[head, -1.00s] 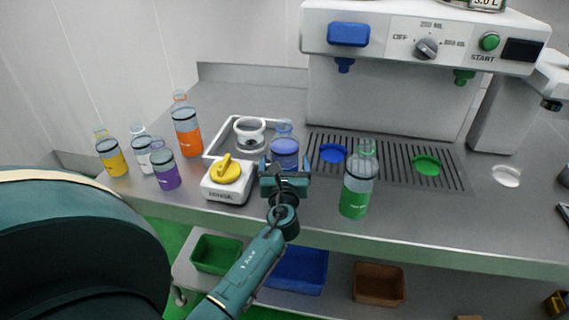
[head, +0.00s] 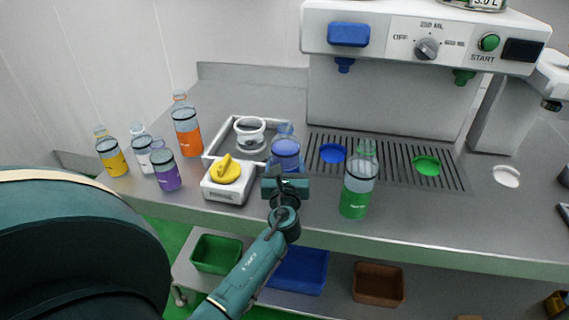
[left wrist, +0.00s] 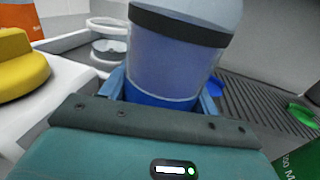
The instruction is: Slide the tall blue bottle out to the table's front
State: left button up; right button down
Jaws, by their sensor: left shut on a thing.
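The tall blue bottle (head: 286,148) stands on the metal table between the white box with a yellow knob and the drip grate. It also fills the middle of the left wrist view (left wrist: 172,65), close up. My left gripper (head: 285,172) comes from the table's front and is shut on the bottle's lower part. Its blue fingers show on both sides of the bottle in the left wrist view (left wrist: 165,98). The bottle's base is hidden behind the gripper in the head view. My right gripper is not in view.
The white box with its yellow knob (head: 225,172) stands close on the left. A green bottle (head: 357,188) stands on the right near the front edge. A white tray (head: 222,142) with a ring-shaped part lies behind. Purple, white, yellow and orange bottles stand farther left.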

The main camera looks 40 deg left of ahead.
pick_arm(q)
jog(key=shift+s+d, duration=0.35)
jog(key=shift+d, duration=0.5)
jog(key=shift+s+d, duration=0.35)
jog(key=shift+d, duration=0.55)
jog(key=shift+s+d, duration=0.35)
jog(key=shift+d, duration=0.5)
jog(key=shift+r+p, duration=0.1)
jog(key=shift+p, duration=0.3)
jog(key=o, duration=1.5)
jog(key=shift+c, duration=0.2)
